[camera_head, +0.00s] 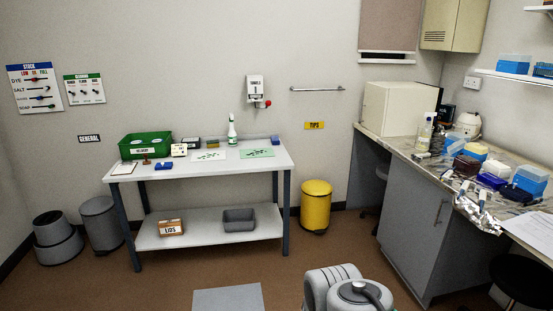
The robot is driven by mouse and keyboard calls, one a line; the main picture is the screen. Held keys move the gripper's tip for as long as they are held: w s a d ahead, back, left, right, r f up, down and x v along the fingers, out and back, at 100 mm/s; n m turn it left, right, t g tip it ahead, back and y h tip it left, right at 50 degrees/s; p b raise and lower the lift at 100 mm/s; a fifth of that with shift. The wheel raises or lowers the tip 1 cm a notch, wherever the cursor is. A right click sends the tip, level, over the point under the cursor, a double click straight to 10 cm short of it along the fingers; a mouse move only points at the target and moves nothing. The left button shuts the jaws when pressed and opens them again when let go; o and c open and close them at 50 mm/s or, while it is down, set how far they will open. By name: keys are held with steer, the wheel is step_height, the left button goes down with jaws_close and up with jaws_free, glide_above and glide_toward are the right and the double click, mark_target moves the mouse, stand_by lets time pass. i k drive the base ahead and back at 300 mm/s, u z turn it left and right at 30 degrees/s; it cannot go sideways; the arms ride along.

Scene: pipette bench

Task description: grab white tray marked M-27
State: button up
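I cannot read the mark M-27 anywhere in the head camera view. A flat white piece (196,157) with small dark green items on it lies on the white side table, and I cannot tell if it is a tray or a sheet. A flat pale green piece (262,155) with small items lies just right of it. Grey rounded links of my arm show at the bottom right of centre. My gripper is not in view.
The side table (225,168) also holds a green bin (131,151) and a white bottle (232,136). Its lower shelf has a LIDS box (171,229) and a grey bin (239,227). A yellow bin (315,210) stands beside it. A cluttered counter runs along the right.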

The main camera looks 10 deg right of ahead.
mark_target(495, 164)
steer(key=z, duration=0.15)
steer(key=i, duration=2.55)
steer(key=z, duration=1.1)
steer(key=i, duration=1.85)
steer(key=z, duration=0.75)
steer(key=i, duration=0.85)
steer(key=z, duration=0.05)
